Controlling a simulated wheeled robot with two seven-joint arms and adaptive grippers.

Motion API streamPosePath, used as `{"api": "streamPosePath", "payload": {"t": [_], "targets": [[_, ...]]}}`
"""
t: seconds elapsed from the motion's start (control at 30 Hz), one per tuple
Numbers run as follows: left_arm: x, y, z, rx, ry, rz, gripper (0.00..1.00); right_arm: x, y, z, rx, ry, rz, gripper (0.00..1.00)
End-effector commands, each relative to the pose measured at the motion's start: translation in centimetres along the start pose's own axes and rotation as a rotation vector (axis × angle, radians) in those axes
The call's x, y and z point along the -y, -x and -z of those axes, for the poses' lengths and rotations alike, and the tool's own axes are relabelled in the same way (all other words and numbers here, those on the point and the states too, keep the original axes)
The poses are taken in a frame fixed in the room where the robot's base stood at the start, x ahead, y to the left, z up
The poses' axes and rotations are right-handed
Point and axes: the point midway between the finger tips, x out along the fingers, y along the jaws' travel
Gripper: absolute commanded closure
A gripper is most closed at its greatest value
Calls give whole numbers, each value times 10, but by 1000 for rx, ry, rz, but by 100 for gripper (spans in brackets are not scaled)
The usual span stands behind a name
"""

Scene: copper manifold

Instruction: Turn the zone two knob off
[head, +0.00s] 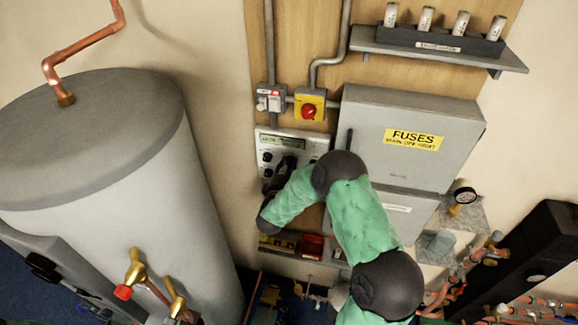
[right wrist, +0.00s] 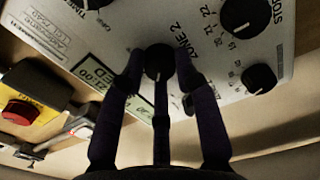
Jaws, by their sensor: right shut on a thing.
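The zone two knob (right wrist: 158,62) is a round black dial on the white control panel (head: 308,146), beside the printed words ZONE 2. In the right wrist view my right gripper (right wrist: 159,78) has its dark fingers closed around this knob. In the head view the right gripper (head: 279,172) reaches the panel from below, and the hand and the green-sleeved arm cover part of the panel. The knob's pointer cannot be made out between the fingers. My left gripper is not in view.
Other black knobs (right wrist: 247,16) sit close by on the panel, with a lit display (right wrist: 97,72). A grey fuse box (head: 369,115) stands right, a large grey tank (head: 120,190) left.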

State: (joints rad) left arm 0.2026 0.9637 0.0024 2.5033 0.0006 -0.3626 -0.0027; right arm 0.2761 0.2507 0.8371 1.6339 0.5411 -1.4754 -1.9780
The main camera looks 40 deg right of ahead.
Motion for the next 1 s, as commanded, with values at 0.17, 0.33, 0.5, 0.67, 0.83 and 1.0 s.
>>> {"api": "streamPosePath", "payload": {"t": [0.17,0.33,0.5,0.67,0.83,1.0], "targets": [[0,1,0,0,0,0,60,-8,-3,4,-6,38,-16,100],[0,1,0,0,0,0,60,-7,-3,4,-6,52,-16,100],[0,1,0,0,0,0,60,-7,-3,4,-7,54,-16,100],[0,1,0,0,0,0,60,-7,-2,4,-7,54,-15,100],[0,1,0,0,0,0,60,-5,-2,3,-6,55,-11,44],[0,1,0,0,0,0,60,-3,-1,2,-4,57,-6,44]]}}
